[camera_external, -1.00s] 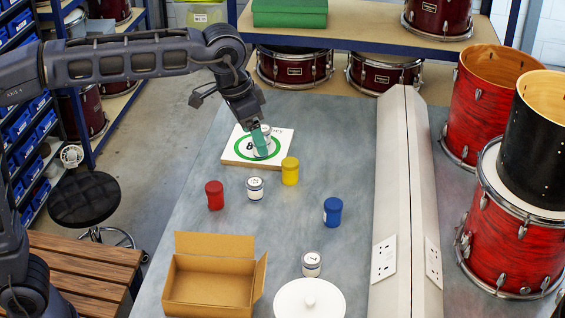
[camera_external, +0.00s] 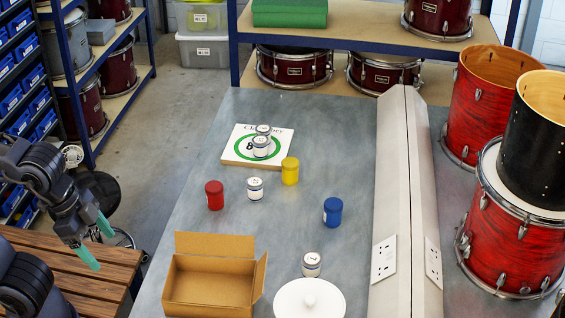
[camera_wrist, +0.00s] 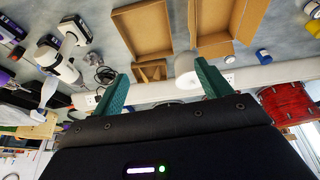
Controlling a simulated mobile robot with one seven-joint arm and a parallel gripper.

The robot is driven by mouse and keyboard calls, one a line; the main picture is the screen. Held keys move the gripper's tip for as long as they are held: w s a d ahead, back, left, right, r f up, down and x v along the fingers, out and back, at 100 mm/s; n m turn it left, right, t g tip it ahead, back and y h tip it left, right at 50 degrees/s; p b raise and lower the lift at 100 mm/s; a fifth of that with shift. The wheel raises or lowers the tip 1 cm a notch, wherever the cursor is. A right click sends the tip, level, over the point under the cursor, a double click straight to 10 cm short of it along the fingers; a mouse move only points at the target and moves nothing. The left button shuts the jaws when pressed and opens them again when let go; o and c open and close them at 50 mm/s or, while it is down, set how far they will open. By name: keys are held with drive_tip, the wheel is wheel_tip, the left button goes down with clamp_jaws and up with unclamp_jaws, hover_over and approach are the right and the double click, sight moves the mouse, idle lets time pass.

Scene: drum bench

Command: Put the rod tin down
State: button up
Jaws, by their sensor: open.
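Two white tins with dark label print stand at the white board (camera_external: 282,146) with a green ring at the back of the bench. The nearer tin (camera_external: 261,148) is inside the ring; the other tin (camera_external: 263,129) shows just above it, and I cannot tell whether it is stacked or behind. The labels are too small to tell which is the rod tin. My gripper (camera_external: 95,242) is open and empty, off the bench at the left, well away from the tins. Its green fingers also show apart in the wrist view (camera_wrist: 163,87).
A red tin (camera_external: 214,195), a white tin (camera_external: 255,188), a yellow tin (camera_external: 290,171) and a blue tin (camera_external: 333,211) stand mid-bench. In front are an open cardboard box (camera_external: 212,283), a white tin (camera_external: 311,264) and a round white lid (camera_external: 309,298). A grey trunking ridge (camera_external: 400,200) bounds the right.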

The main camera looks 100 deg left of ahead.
drive_tip(key=shift+m, duration=0.3)
drive_tip(key=s+f, duration=0.1)
drive_tip(key=s+d+f, duration=0.1)
drive_tip(key=s+f, duration=0.1)
drive_tip(key=shift+d, duration=0.1)
drive_tip(key=shift+c, duration=0.4)
